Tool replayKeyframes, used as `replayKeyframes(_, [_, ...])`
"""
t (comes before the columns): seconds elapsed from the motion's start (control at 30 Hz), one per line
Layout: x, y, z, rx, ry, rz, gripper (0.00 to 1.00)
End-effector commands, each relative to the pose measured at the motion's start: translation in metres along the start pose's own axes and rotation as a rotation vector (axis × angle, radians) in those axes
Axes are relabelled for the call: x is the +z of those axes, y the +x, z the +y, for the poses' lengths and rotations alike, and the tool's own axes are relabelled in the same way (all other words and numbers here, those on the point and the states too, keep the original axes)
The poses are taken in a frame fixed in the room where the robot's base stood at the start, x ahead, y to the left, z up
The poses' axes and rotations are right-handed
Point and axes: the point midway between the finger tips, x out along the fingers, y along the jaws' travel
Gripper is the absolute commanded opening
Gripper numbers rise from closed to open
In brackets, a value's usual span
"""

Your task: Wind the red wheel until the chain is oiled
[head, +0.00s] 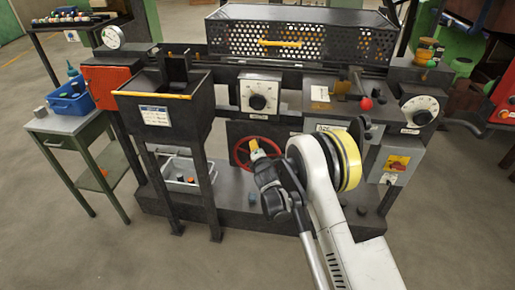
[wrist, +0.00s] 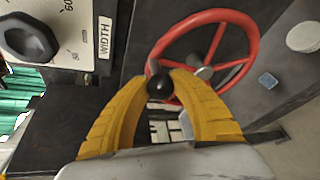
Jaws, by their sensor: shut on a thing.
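In the head view the red wheel (head: 238,150) is low on the machine's front, partly hidden behind my gripper (head: 254,146) and arm. The chain cannot be made out in either view.
A black hopper (head: 165,110) on legs stands left of the wheel. A dial marked WIDTH (wrist: 30,38) is close by at the upper left of the wrist view. A side table (head: 75,125) with a blue basket (head: 71,103) stands at the far left. The floor in front is clear.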

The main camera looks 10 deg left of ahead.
Motion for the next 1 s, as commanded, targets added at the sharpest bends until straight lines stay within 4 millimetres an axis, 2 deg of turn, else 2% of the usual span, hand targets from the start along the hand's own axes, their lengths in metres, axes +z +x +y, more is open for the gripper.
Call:
replayKeyframes(0.27, [0.000,0.000,-0.001,-0.001,0.000,0.000,0.00])
replayKeyframes(0.3, [0.000,0.000,-0.001,-0.001,0.000,0.000,0.30])
replayKeyframes(0.37, [0.000,0.000,-0.001,-0.001,-0.001,0.000,0.48])
replayKeyframes(0.4, [0.000,0.000,-0.001,-0.001,-0.001,0.000,0.53])
replayKeyframes(0.73, [0.000,-0.003,0.000,-0.001,-0.001,0.000,0.53])
replayKeyframes(0.87, [0.000,-0.021,0.000,-0.001,-0.001,0.000,0.53])
replayKeyframes(1.0, [0.000,-0.046,0.000,-0.001,-0.001,0.000,0.53])
